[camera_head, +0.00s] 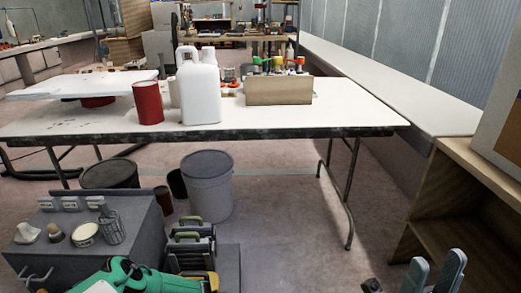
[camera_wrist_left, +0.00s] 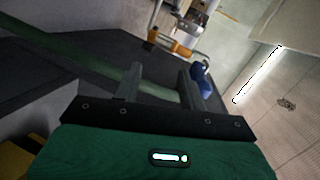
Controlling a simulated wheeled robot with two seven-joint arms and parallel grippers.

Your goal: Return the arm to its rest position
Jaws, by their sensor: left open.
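My left gripper (camera_wrist_left: 160,78) shows in the left wrist view, with two grey fingers apart in front of a dark plate and a green housing. Nothing shows between the fingers. In the head view, a green and yellow part that looks like my left arm (camera_head: 125,275) lies low at the left, in front of a grey cabinet; its fingers cannot be made out there. My right gripper (camera_head: 433,265) is at the bottom right edge of the head view, its two blue-grey fingers apart and empty. The rest of the right arm is outside the picture.
A long folding table (camera_head: 270,118) stands ahead, bearing a white jug (camera_head: 199,95), a red can (camera_head: 148,102) and a cardboard box (camera_head: 279,91). A grey bucket (camera_head: 207,185) stands beneath. The grey cabinet (camera_head: 140,222) is at the left, a wooden shelf (camera_head: 455,200) at the right.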

